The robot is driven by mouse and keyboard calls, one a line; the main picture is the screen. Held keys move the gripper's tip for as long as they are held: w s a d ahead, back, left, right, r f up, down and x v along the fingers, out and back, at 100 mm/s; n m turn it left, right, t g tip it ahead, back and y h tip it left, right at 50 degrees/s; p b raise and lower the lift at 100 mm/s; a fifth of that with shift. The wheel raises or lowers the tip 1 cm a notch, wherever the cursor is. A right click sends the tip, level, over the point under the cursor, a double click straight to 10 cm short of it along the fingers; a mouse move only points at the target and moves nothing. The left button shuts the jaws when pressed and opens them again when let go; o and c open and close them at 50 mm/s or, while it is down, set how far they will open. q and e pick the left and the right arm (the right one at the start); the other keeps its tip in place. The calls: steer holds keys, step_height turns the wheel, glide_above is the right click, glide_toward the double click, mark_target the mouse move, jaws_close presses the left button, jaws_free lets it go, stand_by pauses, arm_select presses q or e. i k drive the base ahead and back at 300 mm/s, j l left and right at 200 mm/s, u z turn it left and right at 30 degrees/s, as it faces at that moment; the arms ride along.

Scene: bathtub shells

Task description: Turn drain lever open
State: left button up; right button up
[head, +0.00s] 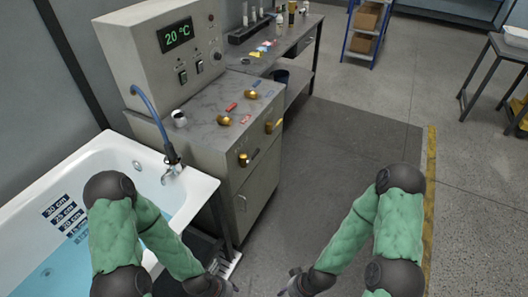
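Two brass levers sit on the front face of the grey cabinet (230,190): a nearer one (243,160) with a dark handle, and a farther one (269,127). I cannot read which one is the drain lever. The white bathtub (195,190) stands left of the cabinet with blue water in it and a drain (47,272) on its floor. My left gripper (228,290) is low at the bottom edge, well below the levers. My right gripper (287,290) is to its right, also at the bottom edge. Both are partly cut off, touch no lever, and their fingers are unclear.
A control box (160,45) reads 20 °C. A blue hose (150,110) runs to the tub rim. A workbench (290,40) stands behind. The dark floor mat (340,150) is clear.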

mark_target(257, 151)
steer(key=u, duration=0.5)
steer(key=l+u, duration=0.15)
steer(key=u, duration=0.35)
steer(key=i+l+u, duration=0.1)
steer(key=u, duration=0.35)
steer(key=l+u, duration=0.1)
steer(key=u, duration=0.4)
steer(key=k+l+u, duration=0.1)
steer(key=l+u, duration=0.25)
steer(key=l, duration=0.15)
steer(key=k+l+u, duration=0.15)
steer(key=l+u, duration=0.2)
steer(key=l, duration=0.15)
steer(key=k+l+u, duration=0.3)
steer(key=l, duration=0.2)
steer(key=k+l+u, duration=0.15)
steer(key=l+u, duration=0.2)
steer(key=k+l+u, duration=0.35)
steer(key=i+l, duration=0.05)
steer(key=i, duration=0.05)
